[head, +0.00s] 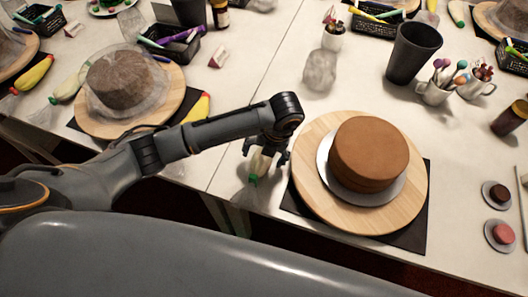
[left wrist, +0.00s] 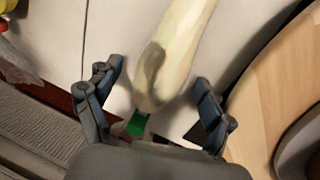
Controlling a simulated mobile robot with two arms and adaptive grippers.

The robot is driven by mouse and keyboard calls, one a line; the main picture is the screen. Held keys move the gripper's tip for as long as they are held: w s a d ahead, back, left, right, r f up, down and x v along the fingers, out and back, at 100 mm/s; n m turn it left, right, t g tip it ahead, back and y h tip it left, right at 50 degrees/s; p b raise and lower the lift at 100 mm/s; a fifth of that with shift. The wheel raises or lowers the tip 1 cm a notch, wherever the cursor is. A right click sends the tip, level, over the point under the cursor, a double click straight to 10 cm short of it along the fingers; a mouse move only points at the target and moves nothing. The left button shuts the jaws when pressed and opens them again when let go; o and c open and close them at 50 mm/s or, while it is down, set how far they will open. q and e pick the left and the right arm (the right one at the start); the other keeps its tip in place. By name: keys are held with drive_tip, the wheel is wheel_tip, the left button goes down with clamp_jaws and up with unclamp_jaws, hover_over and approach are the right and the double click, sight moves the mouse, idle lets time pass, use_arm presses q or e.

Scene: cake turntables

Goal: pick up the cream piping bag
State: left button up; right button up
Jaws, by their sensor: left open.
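The cream piping bag (head: 261,163) lies on the table just left of the wooden turntable, its green tip toward the front edge. In the left wrist view the pale bag (left wrist: 178,50), with a dark smudge and green tip, lies between the fingers. My left gripper (head: 266,155) is open above the bag and hides part of it in the head view. In the left wrist view its two fingers (left wrist: 160,82) stand apart on either side of the bag, with gaps showing. My right gripper is not in view.
A wooden turntable (head: 312,194) with a brown cake (head: 370,152) stands close to the right of my gripper. Another turntable (head: 172,98) with a covered cake is at left, with yellow bags nearby. A crumpled clear object (head: 320,70) and a black cup (head: 412,52) stand behind.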

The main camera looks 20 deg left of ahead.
use_arm(q)
drive_tip(key=shift+a+f, duration=0.1)
drive_tip(key=shift+f, duration=0.35)
drive_tip(key=shift+c, duration=0.2)
drive_tip(key=c, duration=0.7)
drive_tip(key=shift+c, duration=0.3)
drive_tip(key=shift+r, duration=0.15)
